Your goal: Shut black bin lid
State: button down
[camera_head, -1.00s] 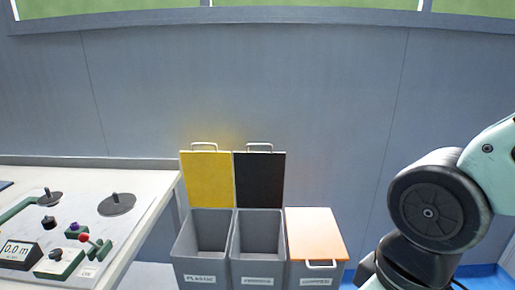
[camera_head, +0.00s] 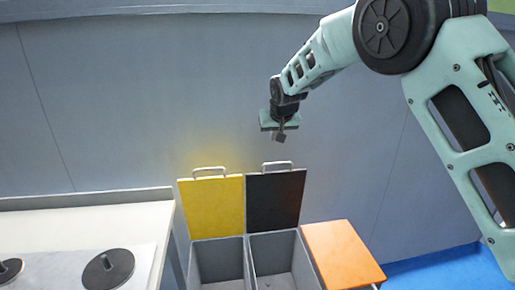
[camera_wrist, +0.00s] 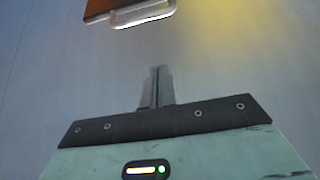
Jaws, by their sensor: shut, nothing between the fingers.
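The black lid (camera_head: 275,198) stands upright, open, at the back of its grey bin (camera_head: 272,240). Its metal handle (camera_head: 277,165) is on the top edge. My gripper (camera_head: 281,137) is shut and empty, pointing down, a little above that handle in the picture and apart from it. In the wrist view my shut fingers (camera_wrist: 160,85) point away from the camera. A pale handle (camera_wrist: 143,15) on a dark brownish panel shows at the top there, clear of the fingers; I cannot tell for sure which lid it is.
The yellow lid (camera_head: 212,207) stands open to the left of the black one. The orange lid (camera_head: 343,255) is shut on the right bin. A white worktable (camera_head: 100,222) with dark discs is at left. The grey wall (camera_head: 130,100) is behind the bins.

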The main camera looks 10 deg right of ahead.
jog(key=shift+w+f+p, duration=0.35)
jog(key=shift+f+p, duration=0.35)
jog(key=shift+f, duration=0.8)
jog(key=shift+w+f+p, duration=0.4)
jog(key=shift+f+p, duration=0.25)
jog(key=shift+f, duration=0.85)
jog(key=shift+w+f+p, duration=0.35)
jog(key=shift+f+p, duration=0.35)
jog(key=shift+f, duration=0.8)
jog(key=shift+s, duration=0.1)
jog(key=shift+f, duration=0.1)
